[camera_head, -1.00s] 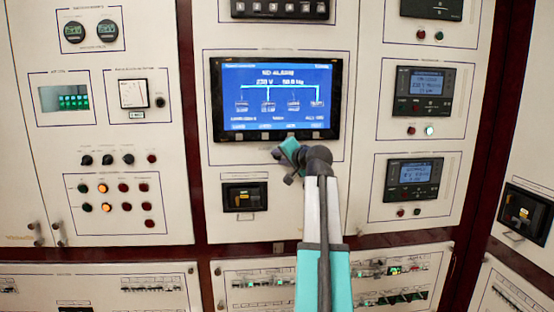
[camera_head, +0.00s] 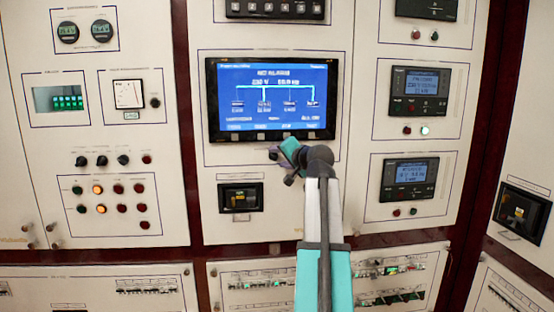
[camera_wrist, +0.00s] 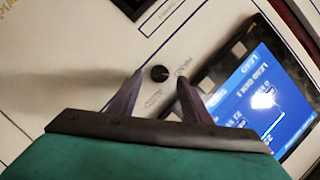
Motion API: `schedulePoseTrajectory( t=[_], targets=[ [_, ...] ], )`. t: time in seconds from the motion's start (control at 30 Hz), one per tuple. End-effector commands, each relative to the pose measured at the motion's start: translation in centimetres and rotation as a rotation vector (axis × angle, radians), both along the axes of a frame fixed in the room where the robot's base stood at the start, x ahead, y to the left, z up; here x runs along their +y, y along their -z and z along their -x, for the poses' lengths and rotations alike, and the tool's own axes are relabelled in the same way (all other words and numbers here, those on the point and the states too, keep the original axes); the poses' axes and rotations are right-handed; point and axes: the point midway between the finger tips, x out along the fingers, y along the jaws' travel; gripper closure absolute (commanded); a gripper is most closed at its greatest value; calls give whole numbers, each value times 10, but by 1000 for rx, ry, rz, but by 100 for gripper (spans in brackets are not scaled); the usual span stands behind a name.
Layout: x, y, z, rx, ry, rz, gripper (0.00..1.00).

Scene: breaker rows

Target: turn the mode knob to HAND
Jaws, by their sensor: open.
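The mode knob (camera_wrist: 159,73) is a small round black knob on the pale panel in the wrist view. The word HAND is printed to its upper right and AUTO below it. Which way the knob points is too small to tell. My gripper (camera_wrist: 160,74) is open, with one finger on each side of the knob and a gap to each. In the head view my gripper (camera_head: 282,154) is just below the blue display, and the knob there cannot be made out clearly behind it.
The blue display (camera_head: 270,97) is close beside my right finger in the wrist view. A black breaker (camera_head: 240,197) sits lower left of my gripper. Other knobs (camera_head: 102,160) and lamps are on the left panel. Bare panel surrounds the knob's left side.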

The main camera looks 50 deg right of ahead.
Motion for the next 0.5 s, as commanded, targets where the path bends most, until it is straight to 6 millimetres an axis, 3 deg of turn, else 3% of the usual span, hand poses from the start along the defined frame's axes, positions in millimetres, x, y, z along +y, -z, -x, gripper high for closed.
schedulePoseTrajectory(
  t=[0.5],
  targets=[
    [30, -18, 77, -2, 4, 3, 56]
  ],
)
